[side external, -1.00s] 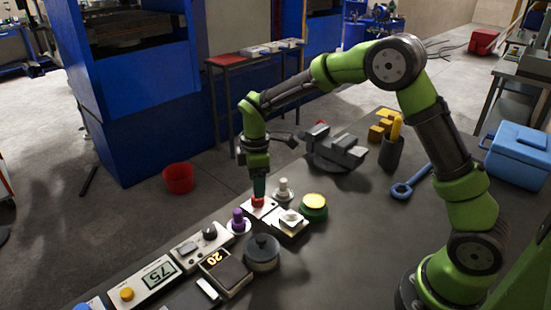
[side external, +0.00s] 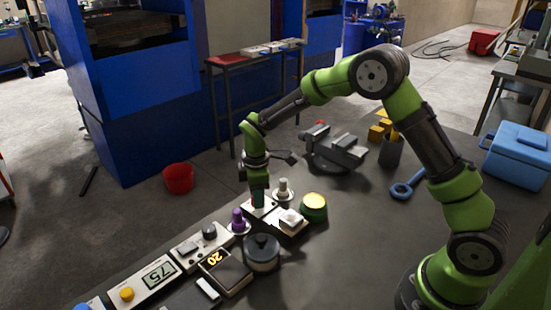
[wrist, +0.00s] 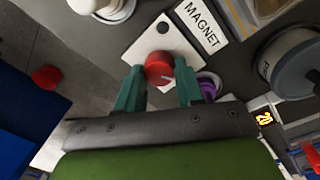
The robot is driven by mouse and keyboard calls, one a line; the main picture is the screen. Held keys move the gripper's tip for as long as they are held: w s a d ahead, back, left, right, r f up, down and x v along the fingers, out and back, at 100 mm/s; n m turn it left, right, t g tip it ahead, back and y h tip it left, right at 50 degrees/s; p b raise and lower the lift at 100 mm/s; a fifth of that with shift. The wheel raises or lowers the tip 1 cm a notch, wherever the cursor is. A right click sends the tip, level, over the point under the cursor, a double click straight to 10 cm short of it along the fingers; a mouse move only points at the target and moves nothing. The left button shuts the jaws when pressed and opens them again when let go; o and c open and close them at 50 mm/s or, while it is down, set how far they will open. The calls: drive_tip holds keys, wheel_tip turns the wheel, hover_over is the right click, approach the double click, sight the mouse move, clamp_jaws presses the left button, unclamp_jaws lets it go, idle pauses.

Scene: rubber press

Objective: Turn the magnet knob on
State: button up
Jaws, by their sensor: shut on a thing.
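The magnet knob (wrist: 159,67) is red and round with a pale pointer line, on a white plate in the wrist view. A label reading MAGNET (wrist: 202,24) lies beside it. My gripper (wrist: 157,82) has its two green fingers on either side of the knob, shut on it. In the side view my gripper (side external: 258,200) points down at the white plate (side external: 250,212), and the fingers hide most of the knob.
A grey vise (side external: 336,150) is behind. Open table lies to the right.

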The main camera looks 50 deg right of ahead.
drive_tip(key=shift+c, duration=0.6)
drive_tip(key=shift+m, duration=0.3)
drive_tip(key=m, duration=0.8)
drive_tip(key=shift+w, duration=0.1)
drive_tip(key=m, duration=0.4)
drive_tip(key=shift+m+g, duration=0.4)
drive_tip(key=m, duration=0.4)
drive_tip(key=shift+d+m, duration=0.1)
drive_tip(key=shift+m, duration=0.3)
drive_tip(key=o, duration=1)
